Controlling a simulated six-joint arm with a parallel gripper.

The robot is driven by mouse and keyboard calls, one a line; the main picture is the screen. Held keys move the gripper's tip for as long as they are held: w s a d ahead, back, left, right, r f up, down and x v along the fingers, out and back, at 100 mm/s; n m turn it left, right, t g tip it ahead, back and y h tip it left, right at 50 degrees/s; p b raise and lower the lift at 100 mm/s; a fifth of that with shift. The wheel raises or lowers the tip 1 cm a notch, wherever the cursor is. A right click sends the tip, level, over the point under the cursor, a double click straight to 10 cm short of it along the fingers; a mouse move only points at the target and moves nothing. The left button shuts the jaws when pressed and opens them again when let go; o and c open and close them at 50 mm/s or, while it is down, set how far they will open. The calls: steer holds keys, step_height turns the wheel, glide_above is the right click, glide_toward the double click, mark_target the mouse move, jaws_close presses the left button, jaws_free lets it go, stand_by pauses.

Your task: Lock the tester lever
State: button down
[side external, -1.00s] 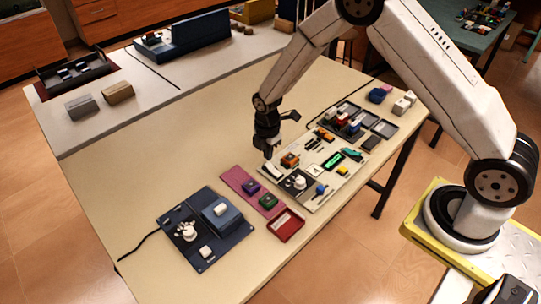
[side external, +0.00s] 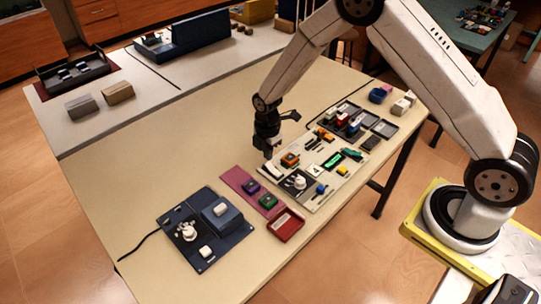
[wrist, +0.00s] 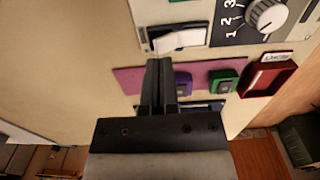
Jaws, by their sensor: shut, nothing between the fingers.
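My gripper (side external: 267,153) hangs above the back left corner of the white panel board (side external: 318,200). In the wrist view its two dark fingers (wrist: 160,66) are together and empty, over the edge of the pink mat (wrist: 128,80). A white lever-like piece (wrist: 180,39) lies on the panel just beyond the fingertips, apart from them; it also shows in the side view (side external: 271,172). I cannot tell for certain which part is the tester lever.
A numbered dial knob (wrist: 266,15) sits right of the white piece. Purple (side external: 251,187) and green (side external: 267,201) blocks stand on the pink mat, beside a red tray (side external: 287,225). Dark trays with small parts stand farther back. The table's left middle is clear.

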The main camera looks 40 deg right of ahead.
mark_target(268, 164)
steer(key=shift+f, duration=1.4)
stand_by(0.8)
steer(key=shift+r, duration=3.55)
steer(key=shift+s+r+m, duration=0.2)
steer(key=shift+r+m, duration=0.1)
steer(key=s+d+r+m+t, duration=0.1)
steer(key=s+r+m, duration=0.4)
steer(key=s+m, duration=0.3)
steer(key=s+d+r+m+t, duration=0.1)
steer(key=s+r+m, duration=0.4)
steer(key=s+m, duration=0.4)
steer(key=shift+s+d+r+t, duration=0.25)
steer(key=shift+s+t, duration=0.05)
steer(key=shift+s, duration=0.35)
